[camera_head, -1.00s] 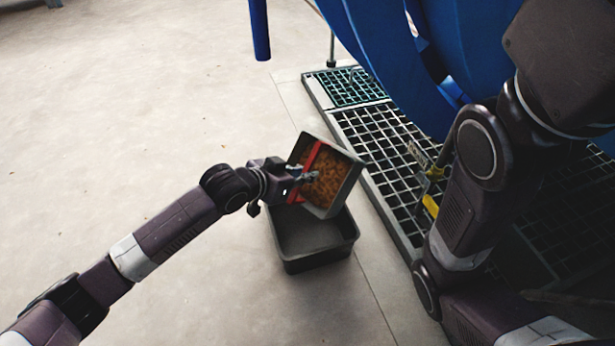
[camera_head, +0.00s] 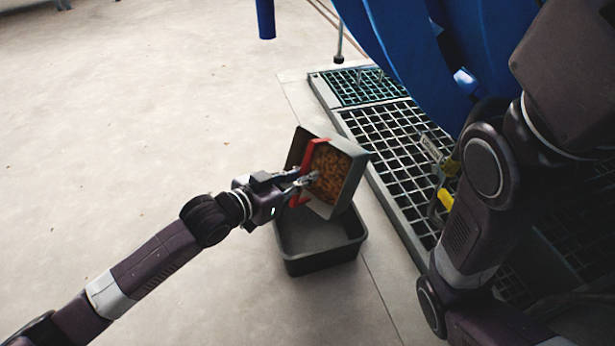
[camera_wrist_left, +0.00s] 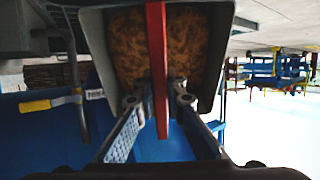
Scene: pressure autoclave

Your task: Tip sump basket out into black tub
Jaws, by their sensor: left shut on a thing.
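The sump basket (camera_head: 349,178) is a grey metal box with a red handle bar across its open top and brown debris inside. My left gripper (camera_head: 308,181) is shut on the red handle. The basket is tilted on its side above the black tub (camera_head: 345,254), its opening turned toward my gripper. In the left wrist view the basket (camera_wrist_left: 205,60) fills the upper middle, with the red bar (camera_wrist_left: 157,65) between my fingers and the brown debris behind it. The visible part of the tub's floor looks bare. My right gripper is out of view.
A floor grating (camera_head: 393,135) with a metal frame runs along the right of the tub. The large blue vessel (camera_head: 405,45) stands over it at the upper right. A yellow-handled fitting (camera_head: 447,198) is by my right arm. Concrete floor on the left is clear.

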